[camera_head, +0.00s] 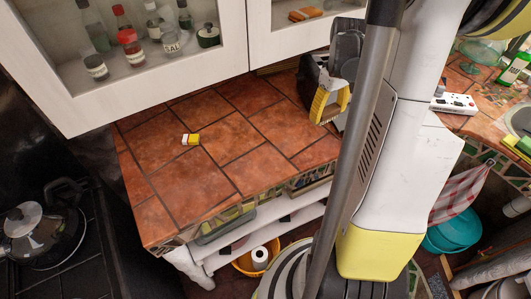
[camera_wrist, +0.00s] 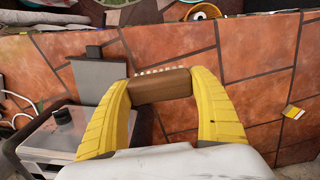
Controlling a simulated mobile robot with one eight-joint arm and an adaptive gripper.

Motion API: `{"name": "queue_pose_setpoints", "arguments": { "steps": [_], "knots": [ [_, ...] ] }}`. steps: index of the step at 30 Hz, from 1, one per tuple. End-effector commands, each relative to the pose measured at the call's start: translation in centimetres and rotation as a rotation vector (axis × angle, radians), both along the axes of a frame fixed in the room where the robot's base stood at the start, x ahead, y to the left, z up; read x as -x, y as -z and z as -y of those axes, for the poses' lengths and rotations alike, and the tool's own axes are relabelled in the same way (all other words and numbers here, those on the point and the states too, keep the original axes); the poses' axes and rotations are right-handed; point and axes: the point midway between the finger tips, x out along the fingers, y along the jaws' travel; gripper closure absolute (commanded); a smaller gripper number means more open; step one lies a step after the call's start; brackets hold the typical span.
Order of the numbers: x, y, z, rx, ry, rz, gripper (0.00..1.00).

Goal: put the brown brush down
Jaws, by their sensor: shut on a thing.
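The brown brush (camera_wrist: 163,87) is a small brown block with a row of pale bristles along its far edge in the wrist view. My gripper (camera_wrist: 162,80) is shut on it, with one yellow finger at each end of the block. The brush is over the tiled counter (camera_wrist: 257,50); I cannot tell whether it touches the tiles. In the head view my gripper (camera_head: 330,103) shows at the counter's right part, partly behind my arm. The brush cannot be made out there.
A small yellow-and-white box (camera_head: 190,139) lies on the counter, with bare tiles around it. A grey appliance (camera_wrist: 98,78) stands close to the left finger. White glass-fronted cabinets (camera_head: 155,45) hang above the counter. A stove with a pot (camera_head: 45,240) is at the left.

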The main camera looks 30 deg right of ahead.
Motion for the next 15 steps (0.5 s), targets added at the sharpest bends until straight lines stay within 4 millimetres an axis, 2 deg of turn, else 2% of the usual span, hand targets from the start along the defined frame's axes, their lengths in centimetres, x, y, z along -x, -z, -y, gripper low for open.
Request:
{"name": "queue_pose_setpoints", "arguments": {
  "steps": [4,12,15],
  "knots": [
    [-0.5,1.4,-1.8,0.000,-0.004,0.000,0.63],
    [-2.5,5.5,-8.2,0.000,-0.006,0.000,0.63],
    [-3.0,6.4,-9.7,0.000,-0.004,0.000,0.63]
  ]
}}
